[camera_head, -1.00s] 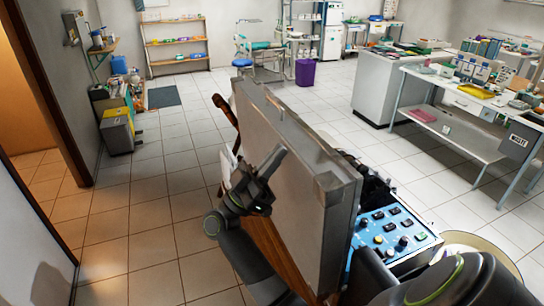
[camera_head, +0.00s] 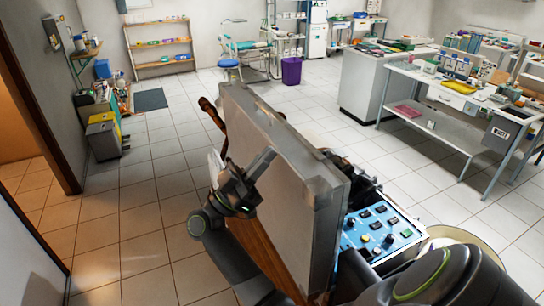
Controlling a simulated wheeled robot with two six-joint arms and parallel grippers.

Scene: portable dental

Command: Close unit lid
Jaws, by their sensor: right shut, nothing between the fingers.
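The grey unit lid (camera_head: 285,165) stands upright and open, with its broad face towards the left. The unit's blue control panel (camera_head: 380,232), with black switches and knobs, is uncovered to the right of it. My right arm's dark links show at the bottom. The lid hides part of the unit.
A brown strap-like piece (camera_head: 213,113) sticks out at the lid's far edge. A white table (camera_head: 465,95) with supplies stands at the right. A purple bin (camera_head: 291,71) and shelves (camera_head: 160,42) are at the back. Tiled floor at the left is clear.

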